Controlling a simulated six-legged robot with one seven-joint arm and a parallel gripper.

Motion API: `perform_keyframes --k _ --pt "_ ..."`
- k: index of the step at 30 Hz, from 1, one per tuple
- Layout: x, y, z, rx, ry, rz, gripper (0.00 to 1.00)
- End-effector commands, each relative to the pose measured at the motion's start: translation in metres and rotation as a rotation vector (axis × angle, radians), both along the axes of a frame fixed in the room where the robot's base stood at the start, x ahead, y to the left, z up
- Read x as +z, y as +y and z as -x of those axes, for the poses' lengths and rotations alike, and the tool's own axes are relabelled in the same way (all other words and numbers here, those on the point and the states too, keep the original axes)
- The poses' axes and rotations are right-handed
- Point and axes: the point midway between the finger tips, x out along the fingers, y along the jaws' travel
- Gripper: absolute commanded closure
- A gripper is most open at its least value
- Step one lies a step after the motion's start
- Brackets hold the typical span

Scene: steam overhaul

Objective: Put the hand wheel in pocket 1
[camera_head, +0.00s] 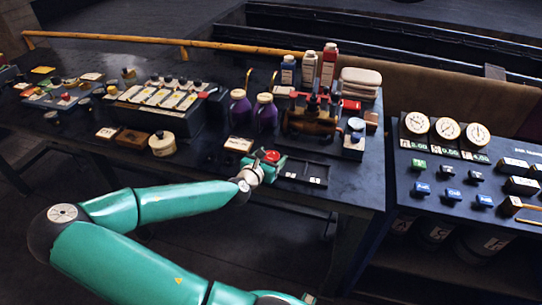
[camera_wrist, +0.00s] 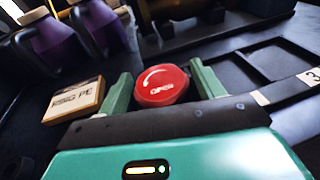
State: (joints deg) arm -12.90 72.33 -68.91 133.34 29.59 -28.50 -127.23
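The hand wheel (camera_wrist: 162,86) is a round red knob with white lettering on its face. It sits between the two fingers of my gripper (camera_wrist: 162,82) in the wrist view. The fingers stand close to its sides; I cannot tell if they press on it. In the head view the red wheel (camera_head: 271,156) shows at my gripper (camera_head: 262,168), near the table's front edge. The black pocket tray (camera_head: 303,171) lies just to the right. Its visible pockets look empty. A label 3 (camera_wrist: 312,77) shows at the right; pocket 1's label is not visible, probably behind my gripper.
A white-topped lettered block (camera_wrist: 74,98) lies left of my gripper. Two purple jugs (camera_head: 240,107) and a brass-and-black machine (camera_head: 312,118) stand behind. A round pale jar (camera_head: 162,143) stands farther left. A panel with gauges (camera_head: 447,128) is at the right.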

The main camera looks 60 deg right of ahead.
Motion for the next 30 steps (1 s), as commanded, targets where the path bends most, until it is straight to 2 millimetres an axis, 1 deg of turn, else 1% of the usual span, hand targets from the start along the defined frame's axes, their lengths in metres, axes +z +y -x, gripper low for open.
perform_keyframes --k 12,14,17,30 --pt "0.003 -0.002 0.000 -0.001 -0.002 0.000 0.25" --pt "0.003 0.003 -0.001 0.001 0.001 0.000 0.25" --pt "0.006 0.014 -0.002 0.003 0.003 0.001 0.25" --pt "0.019 0.081 -0.005 0.004 0.001 0.002 0.25"
